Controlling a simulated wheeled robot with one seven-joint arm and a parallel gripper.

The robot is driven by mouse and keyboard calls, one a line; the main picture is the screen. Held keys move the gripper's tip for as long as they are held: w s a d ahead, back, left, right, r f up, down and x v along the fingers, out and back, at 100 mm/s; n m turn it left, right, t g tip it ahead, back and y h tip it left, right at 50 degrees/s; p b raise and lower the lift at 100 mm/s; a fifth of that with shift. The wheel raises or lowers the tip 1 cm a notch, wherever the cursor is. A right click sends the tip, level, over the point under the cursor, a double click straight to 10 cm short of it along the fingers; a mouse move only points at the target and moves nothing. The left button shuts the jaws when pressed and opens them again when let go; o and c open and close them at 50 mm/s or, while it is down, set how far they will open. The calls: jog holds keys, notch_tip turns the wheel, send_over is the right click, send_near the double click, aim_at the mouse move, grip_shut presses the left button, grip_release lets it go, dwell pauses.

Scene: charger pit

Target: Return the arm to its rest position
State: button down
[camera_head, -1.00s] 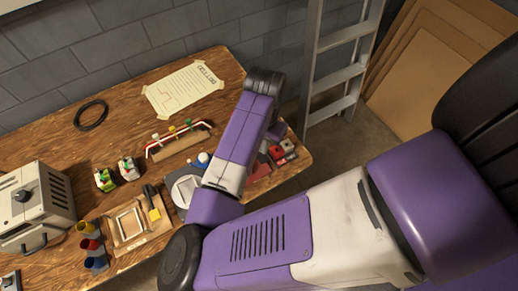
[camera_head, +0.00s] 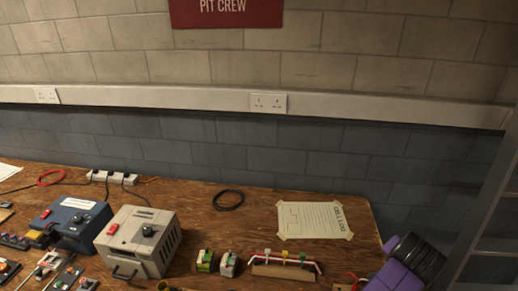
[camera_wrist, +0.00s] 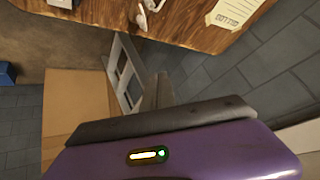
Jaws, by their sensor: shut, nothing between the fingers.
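Part of my own purple arm shows at the lower right edge of the head view, beside the right end of the wooden bench (camera_head: 200,200). The wrist view is filled at the bottom by a purple shell with a dark edge and a small lit indicator, part of my own body. Beyond it, the bench edge (camera_wrist: 190,35) shows at the top.
On the bench stand a grey charger box (camera_head: 140,240), a blue box (camera_head: 72,225), a black cable ring (camera_head: 228,200) and a paper sheet (camera_head: 315,220). A ladder (camera_head: 490,235) stands to the right. Brown boards (camera_wrist: 70,105) lean beyond the ladder in the wrist view.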

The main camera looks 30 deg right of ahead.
jog(key=w+d+r+n+t+h, duration=0.2)
jog(key=w+d+r+h, duration=0.15)
jog(key=r, duration=0.65)
jog(key=w+d+r+n+t+h, duration=0.2)
jog(key=d+r+t+h, duration=0.15)
jog(key=r, duration=0.75)
jog(key=w+a+r+n+t+y+b, duration=0.15)
jog(key=w+a+r+n+t, duration=0.25)
jog(key=a+r+n+t, duration=0.65)
jog(key=s+a+f+n+t+y, duration=0.1)
jog(key=s+a+f+n+y, duration=0.25)
jog(key=a+f+y, duration=0.45)
jog(key=s+a+f+n+t+y, duration=0.1)
jog(key=s+a+f+n+y, duration=0.3)
jog(key=a, duration=0.6)
jog(key=s+a+f+m+g, duration=0.1)
jog(key=s+a+f+g, duration=0.1)
jog(key=s+f, duration=0.3)
jog(key=s+a+f+m+g+b, duration=0.1)
jog(key=s+a+f+m+g, duration=0.1)
jog(key=s+a+f, duration=0.3)
jog(key=s+a+f+m+g, duration=0.1)
jog(key=s+a+f+g, duration=0.1)
jog(key=s+f, duration=0.4)
jog(key=s+a, duration=0.1)
jog(key=s, duration=0.3)
jog(key=shift+s+a+f+m+y, duration=0.2)
jog(key=shift+a+f+m+y, duration=0.05)
jog(key=shift+m+y, duration=0.1)
